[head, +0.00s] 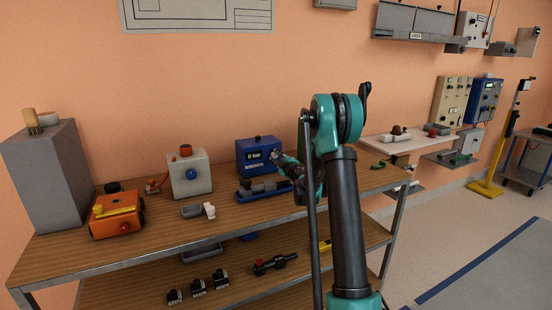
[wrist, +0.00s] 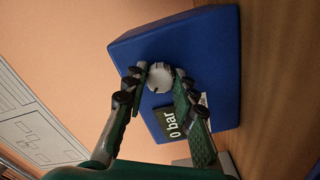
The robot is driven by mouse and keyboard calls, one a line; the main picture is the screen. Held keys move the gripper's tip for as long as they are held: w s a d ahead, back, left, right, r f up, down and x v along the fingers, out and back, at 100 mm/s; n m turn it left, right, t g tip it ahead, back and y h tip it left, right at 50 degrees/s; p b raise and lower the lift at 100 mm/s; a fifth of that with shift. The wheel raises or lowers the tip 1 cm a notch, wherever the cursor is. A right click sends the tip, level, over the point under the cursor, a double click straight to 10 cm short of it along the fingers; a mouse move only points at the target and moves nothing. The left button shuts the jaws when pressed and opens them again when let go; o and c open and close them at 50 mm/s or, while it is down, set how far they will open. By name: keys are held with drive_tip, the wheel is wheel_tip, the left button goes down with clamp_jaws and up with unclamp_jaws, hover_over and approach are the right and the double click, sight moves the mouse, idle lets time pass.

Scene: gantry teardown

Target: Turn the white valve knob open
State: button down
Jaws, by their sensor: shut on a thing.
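The white valve knob (wrist: 160,77) is on the front face of a blue box (wrist: 215,70), whose display (wrist: 178,122) reads "0 bar". In the wrist view, my gripper (wrist: 161,80) has one finger on each side of the knob and is shut on it. In the head view, the blue box (head: 252,146) stands on the wooden shelf top near the wall. My gripper (head: 280,160) reaches its right front there, and my arm and fingers largely hide the knob.
On the shelf top (head: 240,208) are a white box with a red knob (head: 188,173), an orange box with a yellow handle (head: 117,213) and a tall grey block (head: 50,175). A low blue fixture (head: 262,190) sits in front of the blue box. Several small parts lie on the lower shelf.

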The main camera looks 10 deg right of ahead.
drive_tip(key=n, duration=0.4)
drive_tip(key=shift+n, duration=0.3)
drive_tip(key=n, duration=0.4)
drive_tip(key=shift+n, duration=0.3)
drive_tip(key=c, duration=1.2)
unclamp_jaws()
drive_tip(key=v, duration=1.2)
